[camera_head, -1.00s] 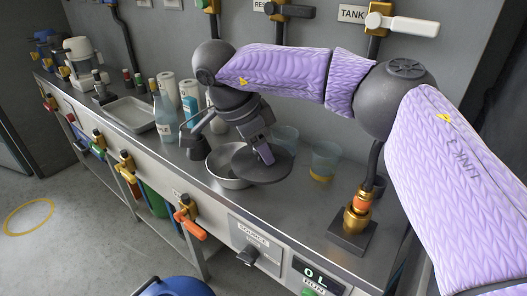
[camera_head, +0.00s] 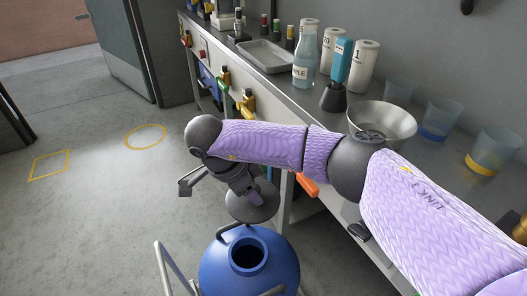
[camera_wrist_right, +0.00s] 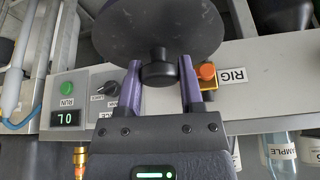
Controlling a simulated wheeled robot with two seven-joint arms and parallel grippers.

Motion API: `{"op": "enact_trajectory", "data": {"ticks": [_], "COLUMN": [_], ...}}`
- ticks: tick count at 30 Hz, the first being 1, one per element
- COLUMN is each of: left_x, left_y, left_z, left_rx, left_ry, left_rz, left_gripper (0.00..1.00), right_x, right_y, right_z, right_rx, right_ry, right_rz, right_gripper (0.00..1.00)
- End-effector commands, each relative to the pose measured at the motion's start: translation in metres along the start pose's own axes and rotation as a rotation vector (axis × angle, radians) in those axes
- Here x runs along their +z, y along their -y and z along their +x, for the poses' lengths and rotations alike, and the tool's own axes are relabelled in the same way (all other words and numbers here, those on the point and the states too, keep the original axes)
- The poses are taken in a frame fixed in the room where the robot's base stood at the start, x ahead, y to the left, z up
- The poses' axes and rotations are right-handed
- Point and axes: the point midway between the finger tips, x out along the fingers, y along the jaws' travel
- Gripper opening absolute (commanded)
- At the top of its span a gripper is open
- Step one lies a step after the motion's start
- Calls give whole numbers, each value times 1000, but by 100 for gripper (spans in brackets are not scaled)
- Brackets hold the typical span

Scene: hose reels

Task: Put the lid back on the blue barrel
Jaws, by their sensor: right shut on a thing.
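My right gripper (camera_head: 243,198) is shut on the knob of a dark grey round lid (camera_head: 257,207). In the right wrist view the two purple fingers (camera_wrist_right: 161,80) stand either side of the black knob (camera_wrist_right: 158,68), and the lid disc (camera_wrist_right: 165,22) shows beyond it. The blue barrel (camera_head: 220,272) stands below on the floor side of the bench, with its round mouth (camera_head: 248,256) open. The lid is held above the barrel's far side, tilted and apart from the mouth. My left gripper is not in view.
A metal bench (camera_head: 310,99) runs along the right with bottles, a steel bowl (camera_head: 384,122) and cups. Orange (camera_head: 307,184) and other valve handles stick out from its front. Pale rails (camera_head: 165,262) stand beside the barrel. The floor to the left is clear, with yellow markings.

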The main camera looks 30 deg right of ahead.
Motion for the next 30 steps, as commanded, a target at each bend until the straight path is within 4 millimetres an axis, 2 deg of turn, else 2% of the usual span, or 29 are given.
{"op": "enact_trajectory", "data": {"ticks": [1, 3, 6, 13, 21, 25, 30], "left_x": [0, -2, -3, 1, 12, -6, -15], "left_y": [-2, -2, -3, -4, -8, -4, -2], "left_z": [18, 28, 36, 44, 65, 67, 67], "left_rx": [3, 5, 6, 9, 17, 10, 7], "left_ry": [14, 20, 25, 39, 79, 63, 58], "left_rz": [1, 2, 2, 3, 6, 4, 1], "left_gripper": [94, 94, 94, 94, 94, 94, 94], "right_x": [22, 41, 57, 69, 84, 87, 89], "right_y": [-5, -10, -15, -18, -19, -19, -18], "right_z": [33, 56, 76, 94, 127, 136, 140], "right_rx": [18, 22, 26, 27, 28, 26, 24], "right_ry": [6, 13, 20, 24, 24, 22, 24], "right_rz": [-8, 0, 11, 22, 21, 21, 21], "right_gripper": [0, 0, 0, 0, 0, 0, 0]}}
